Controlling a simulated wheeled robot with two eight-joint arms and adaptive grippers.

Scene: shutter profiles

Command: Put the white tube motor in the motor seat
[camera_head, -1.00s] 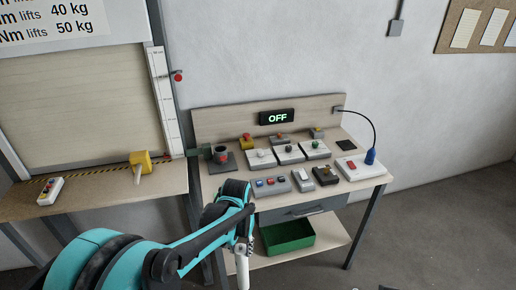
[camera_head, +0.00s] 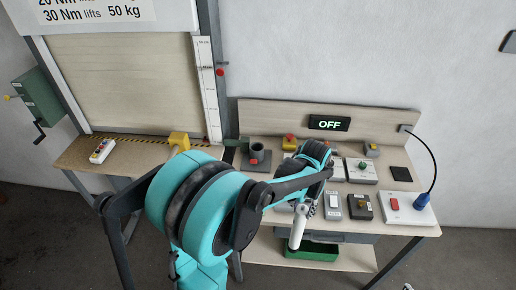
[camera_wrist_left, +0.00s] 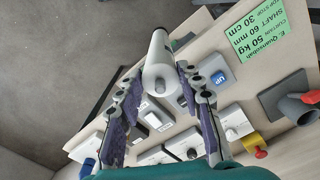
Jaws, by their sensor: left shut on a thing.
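The white tube motor (camera_head: 297,230) is held by my left gripper (camera_head: 306,205) and hangs down at the bench's front edge in the head view. In the left wrist view the motor (camera_wrist_left: 158,68) lies between the two purple-padded fingers of my left gripper (camera_wrist_left: 160,95), which are shut on it. What looks like the motor seat is a grey round socket (camera_head: 257,152) on a dark base at the bench's back left. It also shows at the right edge of the left wrist view (camera_wrist_left: 298,107). The motor is apart from it. My right gripper is not in view.
The bench (camera_head: 400,229) carries several switch boxes, including a red-switch box (camera_head: 395,205) beside a blue plug (camera_head: 421,201). A green bin (camera_head: 312,251) is on the lower shelf. A yellow part (camera_head: 179,140) and a remote (camera_head: 102,150) lie on the left table. The display (camera_head: 329,123) reads OFF.

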